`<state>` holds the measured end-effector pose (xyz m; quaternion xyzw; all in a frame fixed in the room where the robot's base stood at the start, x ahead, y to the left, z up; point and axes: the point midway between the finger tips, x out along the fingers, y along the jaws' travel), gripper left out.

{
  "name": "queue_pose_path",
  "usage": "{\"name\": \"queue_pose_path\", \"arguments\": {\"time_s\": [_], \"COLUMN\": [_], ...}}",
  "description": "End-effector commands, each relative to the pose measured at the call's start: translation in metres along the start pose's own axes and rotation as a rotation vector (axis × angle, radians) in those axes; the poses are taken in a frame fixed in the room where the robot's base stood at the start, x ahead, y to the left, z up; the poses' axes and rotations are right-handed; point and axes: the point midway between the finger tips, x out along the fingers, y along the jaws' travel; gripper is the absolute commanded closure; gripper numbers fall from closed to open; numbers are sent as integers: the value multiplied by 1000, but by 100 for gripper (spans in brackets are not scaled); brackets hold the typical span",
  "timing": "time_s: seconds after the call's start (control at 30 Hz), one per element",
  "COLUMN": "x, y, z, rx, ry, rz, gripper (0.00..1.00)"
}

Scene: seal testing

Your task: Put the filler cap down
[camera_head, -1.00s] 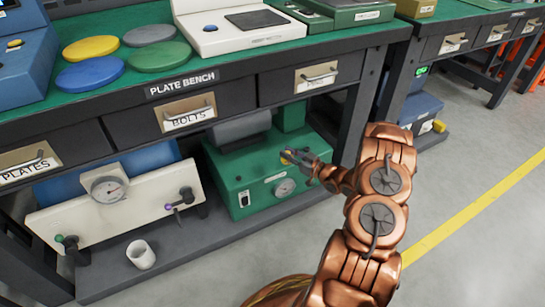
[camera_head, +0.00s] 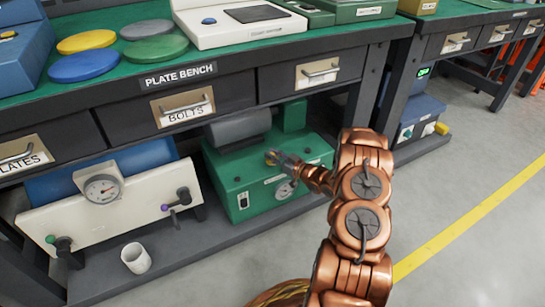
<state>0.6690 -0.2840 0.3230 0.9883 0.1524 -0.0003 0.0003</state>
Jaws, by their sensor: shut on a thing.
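My copper-coloured arm reaches in from the lower right.
The green unit has a gauge (camera_head: 285,190) and a switch. It stands on the lower shelf (camera_head: 200,250). Left of it are a white panel (camera_head: 110,208) with a gauge and valves, and a white cup (camera_head: 136,258). The bench drawers (camera_head: 185,108) hang above. Open floor lies right.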

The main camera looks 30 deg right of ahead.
Motion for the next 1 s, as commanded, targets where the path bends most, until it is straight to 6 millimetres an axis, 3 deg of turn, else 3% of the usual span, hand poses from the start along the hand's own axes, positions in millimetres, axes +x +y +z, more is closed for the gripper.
{"name": "queue_pose_path", "arguments": {"time_s": [0.23, 0.27, 0.5, 0.87, 1.0], "x": [0, 0, 0, 0, -15], "y": [0, 0, 0, 0, 2], "z": [1, 1, 2, -1, -3], "rx": [0, -1, 0, -1, 0], "ry": [0, 0, 0, 0, 0], "rz": [0, 0, 0, 0, 3], "gripper": [98, 76, 53, 53, 53]}}
